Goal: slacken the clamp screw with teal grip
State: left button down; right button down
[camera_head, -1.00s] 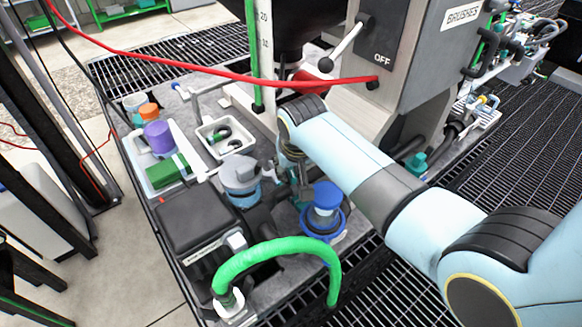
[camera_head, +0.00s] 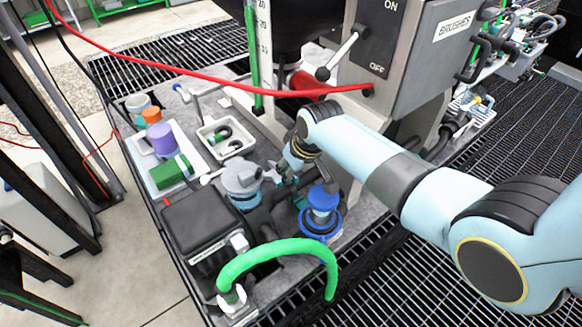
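My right arm comes in from the right, and its gripper (camera_head: 284,178) points down between the grey-capped canister (camera_head: 240,177) and the blue-topped fitting (camera_head: 322,198). Its fingers are small and dark against the parts behind, so I cannot tell whether they are open or shut. A small teal part (camera_head: 300,206) shows just below the gripper, beside the blue-topped fitting. It may be the clamp screw's teal grip; its shape is partly hidden and contact is unclear. My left gripper is not in view.
A green hose (camera_head: 275,247) arches in front, near a black box (camera_head: 203,225). A white tray (camera_head: 226,150) and purple, orange and green pieces lie at left. A red hose (camera_head: 200,74) crosses above. The grey control box (camera_head: 432,75) with its lever stands behind my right arm.

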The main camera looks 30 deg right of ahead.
jog(key=shift+f, duration=0.1)
jog(key=c, duration=1.3)
grip_release()
jog(key=v, duration=1.2)
